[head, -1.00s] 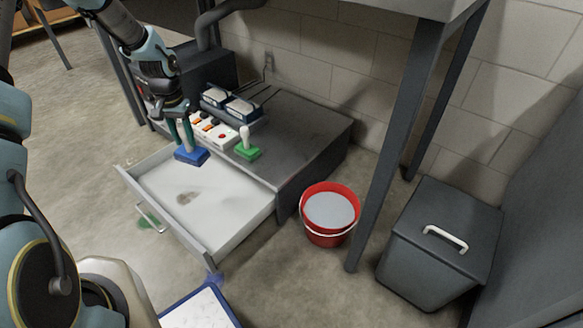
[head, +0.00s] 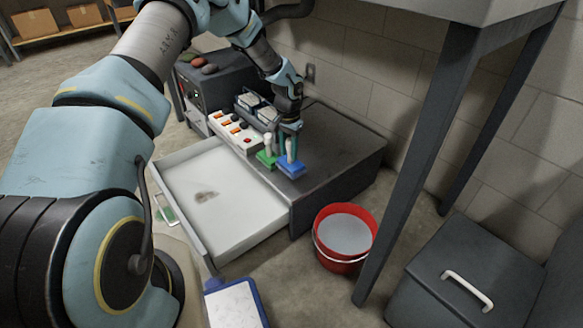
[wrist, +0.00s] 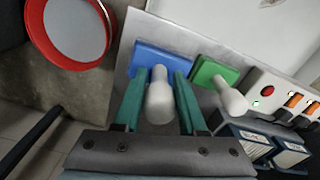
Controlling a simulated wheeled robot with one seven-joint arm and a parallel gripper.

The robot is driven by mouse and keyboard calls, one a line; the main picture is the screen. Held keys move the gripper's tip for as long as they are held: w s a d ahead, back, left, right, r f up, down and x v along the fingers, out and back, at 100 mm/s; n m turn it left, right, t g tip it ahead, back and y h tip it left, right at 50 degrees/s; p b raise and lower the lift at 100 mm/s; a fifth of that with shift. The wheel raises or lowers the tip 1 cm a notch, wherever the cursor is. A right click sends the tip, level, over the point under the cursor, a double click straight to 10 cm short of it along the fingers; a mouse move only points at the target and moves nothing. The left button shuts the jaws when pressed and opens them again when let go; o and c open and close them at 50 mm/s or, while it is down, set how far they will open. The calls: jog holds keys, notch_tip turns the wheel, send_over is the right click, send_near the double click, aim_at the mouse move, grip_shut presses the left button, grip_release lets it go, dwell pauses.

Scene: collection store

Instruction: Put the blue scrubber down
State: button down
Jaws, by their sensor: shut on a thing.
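The blue scrubber (head: 291,170) has a blue block and a pale upright handle. It is over the dark cabinet top (head: 345,150), near its front edge. I cannot tell whether its block touches the surface. My gripper (head: 290,148) is shut on the scrubber's handle from above. In the wrist view the handle sits between the teal fingers (wrist: 160,100), with the blue block (wrist: 172,64) beyond. The green scrubber (head: 266,158) stands close on the left, apart from the gripper; it also shows in the wrist view (wrist: 211,74).
A white panel with orange switches (head: 236,133) and devices (head: 256,108) stand behind and left. The open drawer (head: 165,205) has a brown stain inside. A red bucket (head: 322,255) stands on the floor at right, near a table leg (head: 420,160). The cabinet top's right part is clear.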

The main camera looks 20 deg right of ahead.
aim_at(289, 163)
jog(key=shift+f+b, duration=0.45)
jog(key=shift+f, duration=2)
jog(key=shift+f, duration=0.2)
jog(key=shift+c, duration=2.3)
grip_release()
jog(key=shift+r, duration=0.1)
